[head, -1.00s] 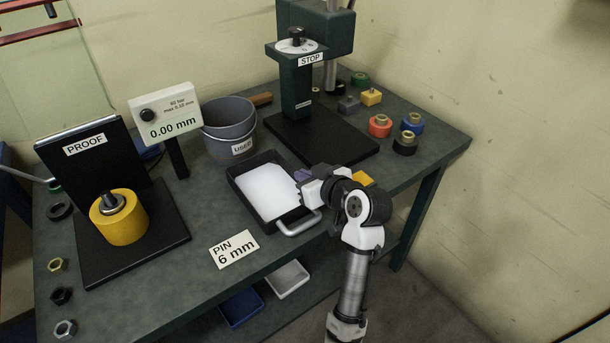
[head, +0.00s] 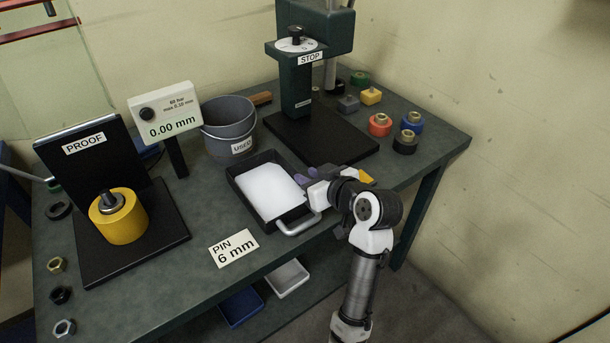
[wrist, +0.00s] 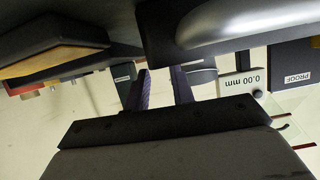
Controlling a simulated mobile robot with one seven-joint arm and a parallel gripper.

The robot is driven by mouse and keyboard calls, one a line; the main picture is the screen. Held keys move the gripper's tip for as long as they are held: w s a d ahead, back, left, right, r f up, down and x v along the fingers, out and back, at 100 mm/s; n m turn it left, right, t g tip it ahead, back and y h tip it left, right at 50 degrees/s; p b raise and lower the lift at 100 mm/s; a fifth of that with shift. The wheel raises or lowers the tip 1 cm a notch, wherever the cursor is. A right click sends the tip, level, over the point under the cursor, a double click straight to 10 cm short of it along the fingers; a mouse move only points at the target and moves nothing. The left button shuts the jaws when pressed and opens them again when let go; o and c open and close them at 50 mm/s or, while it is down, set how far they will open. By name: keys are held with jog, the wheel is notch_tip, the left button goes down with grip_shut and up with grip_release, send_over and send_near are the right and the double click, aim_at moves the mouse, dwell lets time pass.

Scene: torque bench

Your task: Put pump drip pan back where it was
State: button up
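The drip pan, a black tray with a pale white inside and a grey bar handle on its near side, sits on the bench in the head view (head: 242,194). Its silvery handle (head: 299,226) faces the bench's front edge. A large silvery bar, likely this handle, fills the upper right of the wrist view (wrist: 240,20). My gripper (head: 305,173) is at the pan's right edge, with its purple fingertips near the rim; I cannot tell whether they touch it. In the wrist view its two fingers (wrist: 161,90) stand apart with nothing held between them.
The grey USED bucket (head: 229,122) stands behind the pan. The STOP press (head: 297,85) has a black base to the right. A PIN 6 mm card (head: 233,248) lies in front. A yellow-ended object (head: 366,177) is partly hidden by my arm.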

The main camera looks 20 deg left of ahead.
jog(key=v, duration=1)
jog(key=shift+b, duration=0.3)
jog(key=shift+a, duration=0.1)
